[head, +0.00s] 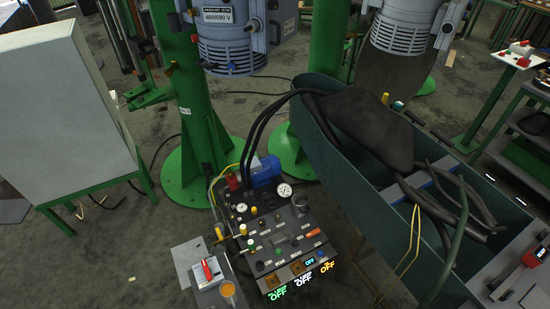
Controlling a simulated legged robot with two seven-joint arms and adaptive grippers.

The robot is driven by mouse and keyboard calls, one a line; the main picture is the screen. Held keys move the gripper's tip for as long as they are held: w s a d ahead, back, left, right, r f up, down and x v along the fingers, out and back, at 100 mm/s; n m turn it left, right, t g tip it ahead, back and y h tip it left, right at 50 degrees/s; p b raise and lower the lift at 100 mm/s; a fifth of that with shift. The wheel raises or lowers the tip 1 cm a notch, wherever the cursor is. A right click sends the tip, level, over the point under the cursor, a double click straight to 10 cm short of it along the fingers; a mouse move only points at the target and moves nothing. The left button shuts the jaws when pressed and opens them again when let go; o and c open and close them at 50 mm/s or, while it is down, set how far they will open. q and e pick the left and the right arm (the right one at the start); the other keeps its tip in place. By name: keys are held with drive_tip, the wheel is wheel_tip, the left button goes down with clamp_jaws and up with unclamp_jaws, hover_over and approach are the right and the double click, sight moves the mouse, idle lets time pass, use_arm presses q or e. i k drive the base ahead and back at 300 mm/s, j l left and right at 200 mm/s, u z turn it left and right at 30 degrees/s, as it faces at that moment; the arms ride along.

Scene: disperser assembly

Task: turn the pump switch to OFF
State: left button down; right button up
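The pump unit's dark control panel (280,235) stands at the lower middle in the head view, with gauges, knobs and small labels on top. Beside it on the left is a light grey switch box (206,284) with a red lever (207,269). I take this to be the pump switch, but its own marking is too small to read. Glowing OFF labels in green (277,293), white (303,282) and orange (327,267) show along the panel's front edge. Neither of my grippers is in view.
A long green trough (345,185) with black hoses runs along the panel's right. Green columns (199,110) stand behind it, holding grey motors (232,40). A grey cabinet (60,100) is at the left. The floor (110,260) at lower left is mostly clear.

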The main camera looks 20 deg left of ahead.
sight(207, 272)
drive_tip(key=u, duration=1.1)
